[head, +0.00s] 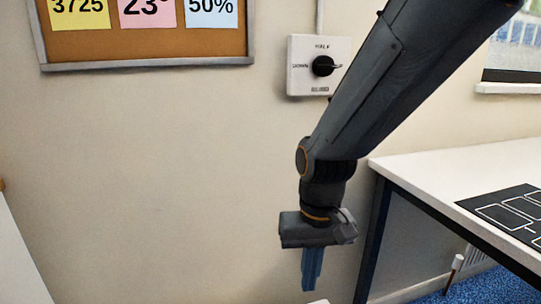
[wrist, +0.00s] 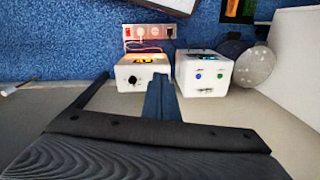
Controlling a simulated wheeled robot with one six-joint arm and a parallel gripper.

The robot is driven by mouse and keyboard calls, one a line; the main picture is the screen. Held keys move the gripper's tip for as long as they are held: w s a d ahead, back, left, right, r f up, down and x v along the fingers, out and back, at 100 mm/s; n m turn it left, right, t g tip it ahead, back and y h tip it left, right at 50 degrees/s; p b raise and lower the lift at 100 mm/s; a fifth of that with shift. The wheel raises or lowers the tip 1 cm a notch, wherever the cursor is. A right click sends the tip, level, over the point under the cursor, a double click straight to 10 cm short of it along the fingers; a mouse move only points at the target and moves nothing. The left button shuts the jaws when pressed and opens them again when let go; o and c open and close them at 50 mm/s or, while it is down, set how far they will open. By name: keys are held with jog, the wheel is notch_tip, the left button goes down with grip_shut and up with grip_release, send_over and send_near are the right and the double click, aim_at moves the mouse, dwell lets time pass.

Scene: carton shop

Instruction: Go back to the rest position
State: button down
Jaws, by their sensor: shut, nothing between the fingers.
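My gripper (head: 312,284) hangs from my arm in the middle of the head view and points down in front of the beige wall. Its blue fingers are together, with nothing between them. In the wrist view the shut fingers of my gripper (wrist: 161,90) reach up the middle of the picture. They overlap the gap between two white boxes there; I cannot tell how far off the boxes are.
A table (head: 430,157) with a black mat (head: 505,214) stands right of my arm. A rotary switch (head: 318,66) and a corkboard (head: 150,52) hang on the wall.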

jog(key=s+d+r+n, duration=0.1)
jog(key=s+d+r, duration=0.1)
jog(key=s+r, duration=0.45)
jog(key=s+d+r+m+p, duration=0.2)
jog(key=d+r+p, duration=0.5)
jog(key=p, duration=1)
jog(key=d, duration=0.2)
jog(key=shift+d+r+p, duration=0.3)
jog(key=shift+r+p, duration=0.1)
